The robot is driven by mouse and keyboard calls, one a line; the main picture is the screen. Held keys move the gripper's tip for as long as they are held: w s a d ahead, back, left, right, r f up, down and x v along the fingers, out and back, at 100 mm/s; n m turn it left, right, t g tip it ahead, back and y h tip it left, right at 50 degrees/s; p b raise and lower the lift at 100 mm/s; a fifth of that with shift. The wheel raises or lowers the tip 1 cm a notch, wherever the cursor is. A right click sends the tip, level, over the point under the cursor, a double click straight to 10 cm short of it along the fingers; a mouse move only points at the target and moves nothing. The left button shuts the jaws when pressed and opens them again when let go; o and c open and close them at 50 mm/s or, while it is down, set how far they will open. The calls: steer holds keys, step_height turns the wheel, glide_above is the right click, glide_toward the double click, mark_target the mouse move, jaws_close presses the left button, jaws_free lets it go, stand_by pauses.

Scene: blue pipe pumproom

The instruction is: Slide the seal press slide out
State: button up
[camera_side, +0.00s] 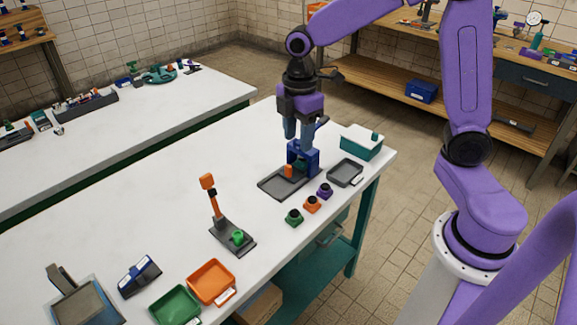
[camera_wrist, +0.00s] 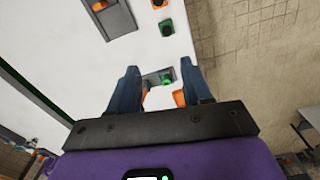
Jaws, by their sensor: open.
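A blue upright press (camera_side: 311,160) stands on the back part of a dark grey plate (camera_side: 277,187); I take it to be the seal press. A small orange block (camera_side: 288,171) shows low at its front, perhaps its slide; in the wrist view an orange piece (camera_wrist: 99,6) shows on a grey plate (camera_wrist: 119,21) at the top left. My gripper (camera_side: 298,136) is open and points down just above the press in the side view. It is also at the middle of the wrist view (camera_wrist: 160,75), with nothing held between the fingers. The fingers partly hide the press top.
Green (camera_side: 294,217), orange (camera_side: 312,205) and purple (camera_side: 325,191) small blocks stand in front of the press. A grey tray (camera_side: 345,173) and a teal box (camera_side: 361,142) are to its right. A fixture with an orange-topped lever (camera_side: 208,183) stands front left. White table is clear left of the press.

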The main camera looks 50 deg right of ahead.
steer(key=n, duration=0.2)
glide_above(288, 165)
step_height(288, 165, down, 3)
step_height(288, 165, down, 18)
steer(key=shift+s+r, duration=0.1)
